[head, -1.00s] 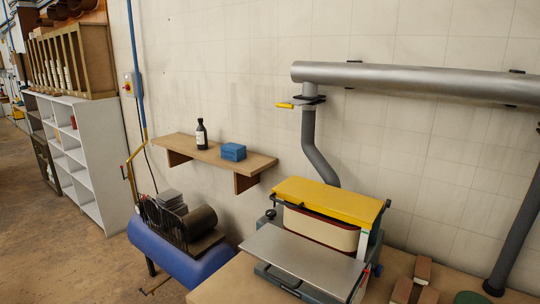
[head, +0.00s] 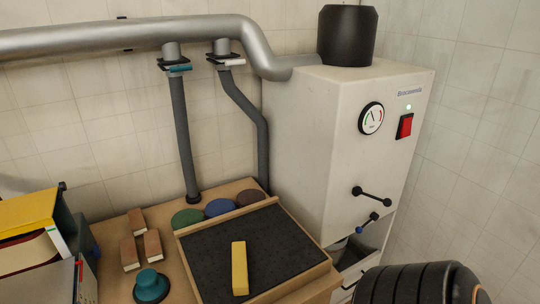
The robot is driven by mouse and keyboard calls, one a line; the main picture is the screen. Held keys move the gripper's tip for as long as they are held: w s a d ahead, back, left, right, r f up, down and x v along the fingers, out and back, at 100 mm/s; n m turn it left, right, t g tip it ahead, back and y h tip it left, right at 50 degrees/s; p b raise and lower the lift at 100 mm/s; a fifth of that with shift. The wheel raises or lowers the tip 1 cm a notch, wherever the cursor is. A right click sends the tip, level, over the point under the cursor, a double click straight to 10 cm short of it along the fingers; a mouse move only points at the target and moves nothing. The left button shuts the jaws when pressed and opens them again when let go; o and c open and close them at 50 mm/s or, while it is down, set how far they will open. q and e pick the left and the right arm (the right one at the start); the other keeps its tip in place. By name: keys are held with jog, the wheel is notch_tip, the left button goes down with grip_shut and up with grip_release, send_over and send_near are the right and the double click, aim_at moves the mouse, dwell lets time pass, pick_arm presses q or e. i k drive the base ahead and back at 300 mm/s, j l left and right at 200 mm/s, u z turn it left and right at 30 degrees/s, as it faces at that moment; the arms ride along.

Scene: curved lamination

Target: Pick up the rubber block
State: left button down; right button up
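A yellow rectangular block (head: 240,268) lies on a dark, speckled mat-like surface (head: 208,252) with a wooden rim, at the lower middle of the head view. It is the likeliest rubber block, but I cannot tell its material by sight. Several small brown-and-pale blocks (head: 153,245) stand on the wooden bench (head: 110,230) to its left. Neither gripper is in view, and nothing is seen touching the yellow block.
A teal knobbed object (head: 151,285) and several coloured discs (head: 220,207) are on the bench. A yellow-topped machine (head: 27,214) is at left. A tall pale cabinet (head: 340,130) stands right of the bench. A dark ribbed shape (head: 415,285) fills the lower right.

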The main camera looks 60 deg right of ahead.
aim_at(240, 271)
jog(key=z, duration=1.45)
